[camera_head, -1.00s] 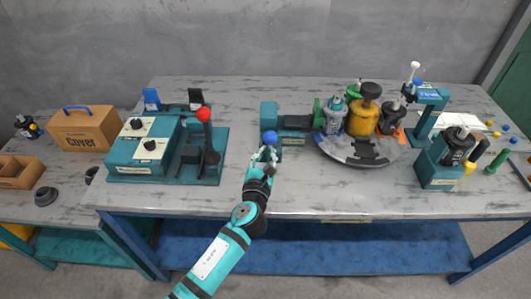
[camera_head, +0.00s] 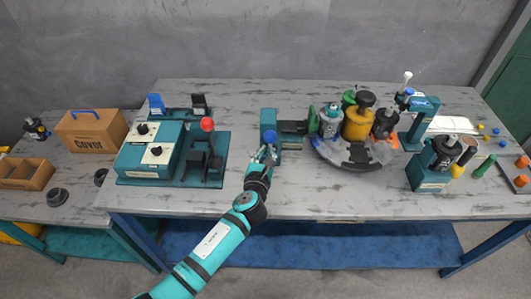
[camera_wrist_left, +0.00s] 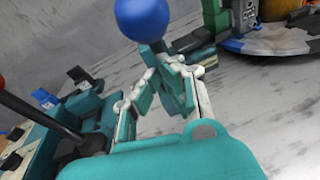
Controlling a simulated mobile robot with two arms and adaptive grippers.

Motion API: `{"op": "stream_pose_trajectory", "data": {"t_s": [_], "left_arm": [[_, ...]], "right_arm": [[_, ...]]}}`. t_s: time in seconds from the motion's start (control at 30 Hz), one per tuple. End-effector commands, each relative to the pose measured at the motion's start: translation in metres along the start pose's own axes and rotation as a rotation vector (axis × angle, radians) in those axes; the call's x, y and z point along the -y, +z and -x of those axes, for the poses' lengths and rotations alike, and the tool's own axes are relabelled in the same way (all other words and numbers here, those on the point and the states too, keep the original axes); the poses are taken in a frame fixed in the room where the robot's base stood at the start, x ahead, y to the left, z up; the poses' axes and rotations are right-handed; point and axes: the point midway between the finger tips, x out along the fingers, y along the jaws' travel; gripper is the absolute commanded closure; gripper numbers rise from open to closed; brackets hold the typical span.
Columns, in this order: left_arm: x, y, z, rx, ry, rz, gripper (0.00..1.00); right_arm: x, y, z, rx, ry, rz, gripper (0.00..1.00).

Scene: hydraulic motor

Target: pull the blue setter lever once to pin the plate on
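The setter lever has a blue ball knob (camera_head: 269,137) and stands at the front of the teal block (camera_head: 268,118) left of the round fixture. My left gripper (camera_head: 265,154) is at the lever, just below the knob. In the left wrist view, the blue knob (camera_wrist_left: 142,18) sits just beyond the fingertips. The fingers (camera_wrist_left: 157,72) come together there around the dark stem, which they partly hide. The round grey fixture (camera_head: 337,158) carries a yellow unit (camera_head: 357,122) and other motor parts. Which part is the plate is unclear. My right gripper is out of view.
A teal control box (camera_head: 150,152) and a red-knobbed lever (camera_head: 207,125) stand to the left. A cardboard cover box (camera_head: 92,132) is farther left. A teal press stand (camera_head: 417,122) and a teal holder (camera_head: 432,172) stand right. The front middle bench is clear.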

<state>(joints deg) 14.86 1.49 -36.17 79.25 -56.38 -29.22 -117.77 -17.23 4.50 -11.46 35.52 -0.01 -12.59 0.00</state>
Motion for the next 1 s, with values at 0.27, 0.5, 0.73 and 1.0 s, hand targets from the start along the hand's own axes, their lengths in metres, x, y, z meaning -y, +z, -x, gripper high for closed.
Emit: {"op": "stream_pose_trajectory", "data": {"t_s": [0.27, 0.5, 0.73, 1.0], "left_arm": [[-0.006, 0.031, -0.016, 0.008, 0.000, -0.002, 1.00], [-0.010, 0.042, -0.032, 0.006, 0.001, -0.001, 1.00], [-0.012, 0.048, -0.043, 0.006, -0.001, 0.000, 1.00], [-0.013, 0.050, -0.049, 0.004, -0.001, 0.001, 1.00]], "right_arm": [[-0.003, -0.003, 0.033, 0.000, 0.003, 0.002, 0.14], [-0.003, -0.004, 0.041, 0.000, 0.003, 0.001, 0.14], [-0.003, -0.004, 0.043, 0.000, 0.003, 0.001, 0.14], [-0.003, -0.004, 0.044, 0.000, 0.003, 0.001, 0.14]]}}
